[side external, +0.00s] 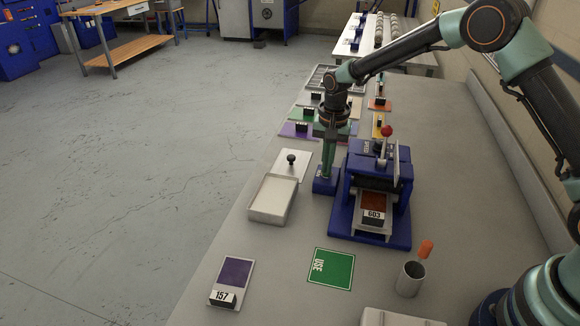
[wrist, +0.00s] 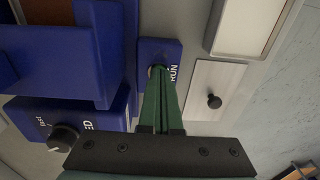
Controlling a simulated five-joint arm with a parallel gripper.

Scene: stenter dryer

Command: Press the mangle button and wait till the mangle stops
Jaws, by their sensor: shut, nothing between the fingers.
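The blue mangle (side external: 373,188) stands on the bench with its rollers and a red-topped lever. An orange-red swatch with a tag reading 603 (side external: 373,210) lies in its front tray. A small blue box marked RUN (side external: 325,186) stands at its left; it also shows in the wrist view (wrist: 174,52). My gripper (side external: 326,176) points down with its green fingers shut and empty, tips at the top of the RUN box. In the wrist view the fingertips (wrist: 157,72) cover most of the button, so I cannot tell whether it is pressed down.
A pale tray (side external: 272,199) and a white plate with a black knob (side external: 291,164) lie left of the box. A green USE mat (side external: 331,269), a purple swatch tagged 157 (side external: 232,281) and a metal cup (side external: 410,279) are in front. Swatches stand behind.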

